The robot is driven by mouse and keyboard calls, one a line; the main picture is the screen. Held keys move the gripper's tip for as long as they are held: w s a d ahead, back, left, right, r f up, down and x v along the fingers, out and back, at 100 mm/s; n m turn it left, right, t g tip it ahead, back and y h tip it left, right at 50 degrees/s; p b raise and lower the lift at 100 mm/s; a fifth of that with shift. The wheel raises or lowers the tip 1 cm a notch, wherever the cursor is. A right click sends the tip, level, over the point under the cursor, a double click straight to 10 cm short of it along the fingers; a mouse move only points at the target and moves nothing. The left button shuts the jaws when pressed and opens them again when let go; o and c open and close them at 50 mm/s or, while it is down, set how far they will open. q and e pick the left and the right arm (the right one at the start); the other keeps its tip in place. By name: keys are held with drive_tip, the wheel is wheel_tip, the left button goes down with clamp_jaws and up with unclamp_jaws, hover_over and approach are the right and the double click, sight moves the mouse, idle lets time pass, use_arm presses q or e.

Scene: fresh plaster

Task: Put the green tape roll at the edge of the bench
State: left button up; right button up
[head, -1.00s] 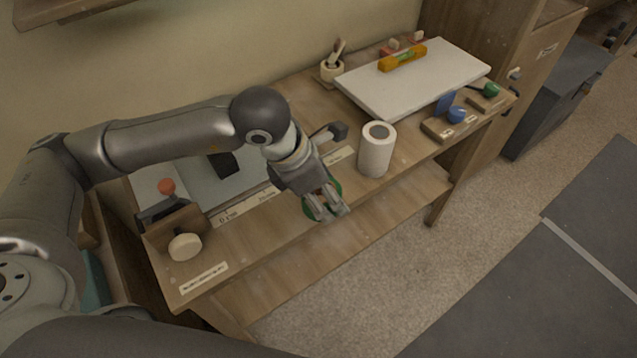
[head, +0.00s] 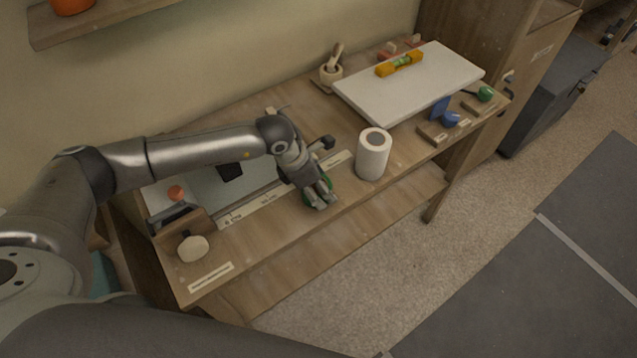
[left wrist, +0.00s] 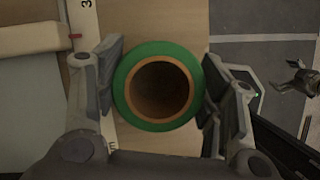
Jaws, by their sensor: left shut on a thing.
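The green tape roll (left wrist: 126,97) is a green ring with a brown core, seen end-on in the left wrist view. In the head view only bits of its green side (head: 308,200) show around the fingers, near the bench's (head: 262,238) front edge. My left gripper (head: 319,198) points down with a finger on each side of the roll, shut on it; both fingers show in the left wrist view (left wrist: 160,95). Whether the roll touches the bench top is hidden. A claw-like part, seemingly my right gripper (left wrist: 300,78), shows small at the right of the left wrist view.
A white cylinder (head: 373,158) stands right of the gripper. A white board (head: 405,90) with a yellow level (head: 399,64) lies farther right. A wooden block with a pale knob (head: 193,249) is at the left. The bench front between block and gripper is clear.

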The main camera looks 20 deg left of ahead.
use_arm(q)
drive_tip(key=shift+f, duration=0.4)
use_arm(e)
drive_tip(key=shift+r, duration=0.3)
use_arm(q)
drive_tip(key=shift+f, duration=0.1)
use_arm(e)
drive_tip(key=shift+f, duration=0.1)
use_arm(q)
drive_tip(key=shift+f+b, duration=0.15)
drive_tip(key=shift+b, duration=0.15)
drive_tip(key=o, duration=1)
use_arm(e)
drive_tip(key=shift+f, duration=0.1)
drive_tip(key=shift+a, duration=0.15)
